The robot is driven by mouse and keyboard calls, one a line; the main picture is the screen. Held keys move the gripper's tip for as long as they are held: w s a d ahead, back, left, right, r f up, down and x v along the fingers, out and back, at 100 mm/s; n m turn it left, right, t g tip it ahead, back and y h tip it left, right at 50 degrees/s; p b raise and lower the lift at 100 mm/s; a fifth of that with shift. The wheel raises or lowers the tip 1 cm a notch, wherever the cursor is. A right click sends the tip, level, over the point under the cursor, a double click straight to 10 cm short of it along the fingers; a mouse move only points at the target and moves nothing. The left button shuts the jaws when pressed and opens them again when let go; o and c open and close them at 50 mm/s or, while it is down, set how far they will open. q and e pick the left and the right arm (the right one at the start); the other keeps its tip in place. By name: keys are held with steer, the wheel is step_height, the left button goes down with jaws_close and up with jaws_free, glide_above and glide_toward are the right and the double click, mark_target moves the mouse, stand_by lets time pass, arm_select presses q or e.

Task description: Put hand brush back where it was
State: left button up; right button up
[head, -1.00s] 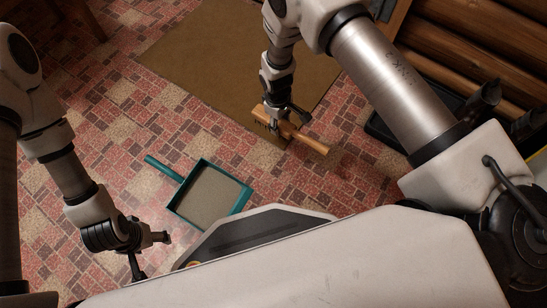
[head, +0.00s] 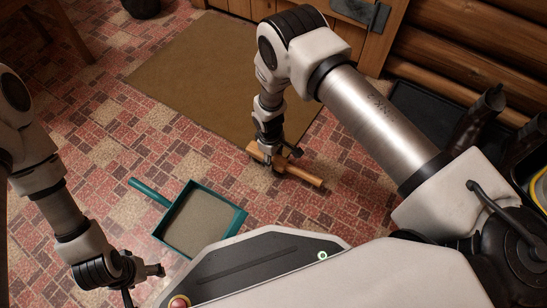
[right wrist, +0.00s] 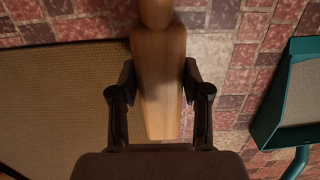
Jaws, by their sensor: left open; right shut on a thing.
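The wooden hand brush (head: 302,175) is in my right gripper (head: 276,160) in the head view, over the brick-patterned floor near the mat's corner. Its handle points to the lower right. In the right wrist view my right gripper (right wrist: 160,92) is shut on the brush's wooden body (right wrist: 158,65), one finger on each side. The bristles are mostly hidden. My left gripper (head: 142,282) is open and empty at the lower left of the head view, left of my base.
A green dustpan (head: 240,219) with grey-brown contents lies on the floor between my grippers; it also shows in the right wrist view (right wrist: 262,125). A brown mat (head: 195,70) lies beyond. Boots (head: 478,120) stand on a dark tray (head: 425,103) by the log wall.

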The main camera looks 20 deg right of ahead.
steer(key=o, duration=1.2)
steer(key=shift+f, duration=0.1)
